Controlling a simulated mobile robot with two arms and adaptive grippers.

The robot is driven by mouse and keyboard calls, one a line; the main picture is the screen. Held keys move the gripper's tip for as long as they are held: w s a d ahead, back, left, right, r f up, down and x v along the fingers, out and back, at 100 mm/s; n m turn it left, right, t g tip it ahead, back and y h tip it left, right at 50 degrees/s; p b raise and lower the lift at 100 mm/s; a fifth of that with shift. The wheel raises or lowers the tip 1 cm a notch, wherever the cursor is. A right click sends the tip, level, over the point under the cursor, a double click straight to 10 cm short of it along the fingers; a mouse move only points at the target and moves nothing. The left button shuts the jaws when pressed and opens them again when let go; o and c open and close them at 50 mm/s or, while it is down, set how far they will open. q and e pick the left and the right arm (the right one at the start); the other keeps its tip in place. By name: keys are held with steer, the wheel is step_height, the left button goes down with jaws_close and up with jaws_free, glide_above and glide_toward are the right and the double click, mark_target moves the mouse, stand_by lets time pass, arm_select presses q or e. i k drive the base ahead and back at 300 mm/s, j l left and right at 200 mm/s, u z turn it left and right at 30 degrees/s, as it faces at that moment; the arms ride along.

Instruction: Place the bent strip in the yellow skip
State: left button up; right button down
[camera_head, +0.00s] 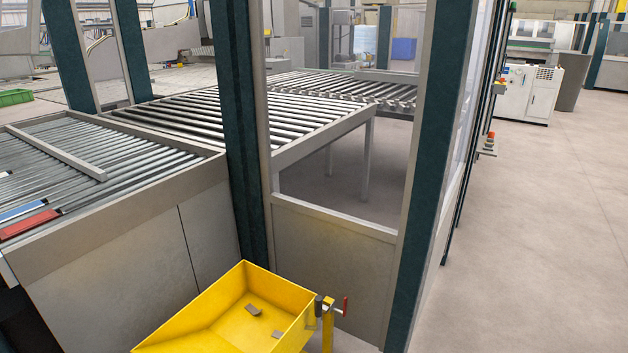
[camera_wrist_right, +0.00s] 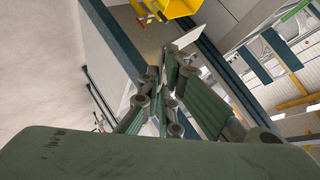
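The yellow skip (camera_head: 205,322) stands at the bottom of the head view, open at the top, with two small grey scraps inside. Part of it also shows at the top of the right wrist view (camera_wrist_right: 172,8). My right gripper (camera_wrist_right: 169,58) shows only in its wrist view. Its fingers are closed together on a thin pale strip, the bent strip (camera_wrist_right: 187,38), which sticks out beyond the fingertips towards the skip side. The strip's full shape is partly hidden by the fingers. The strip is apart from the skip in the picture. My left gripper is not in view.
A roller table (camera_head: 110,200) stands left of the skip, with a blue bar (camera_head: 22,210) and a red bar (camera_head: 28,226) on it. A dark post (camera_head: 240,150) and guard panel (camera_head: 330,265) rise behind the skip. Open floor (camera_head: 550,240) lies to the right.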

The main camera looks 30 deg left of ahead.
mark_target(283, 324)
steer(key=i+u, duration=0.1)
steer(key=u, duration=0.35)
steer(key=i+j+u, duration=0.1)
steer(key=u, duration=0.3)
steer(key=i+u, duration=0.15)
steer(key=u, duration=0.3)
steer(key=i+l+u, duration=0.1)
steer(key=u, duration=0.35)
steer(key=i+l+u, duration=0.1)
steer(key=u, duration=0.35)
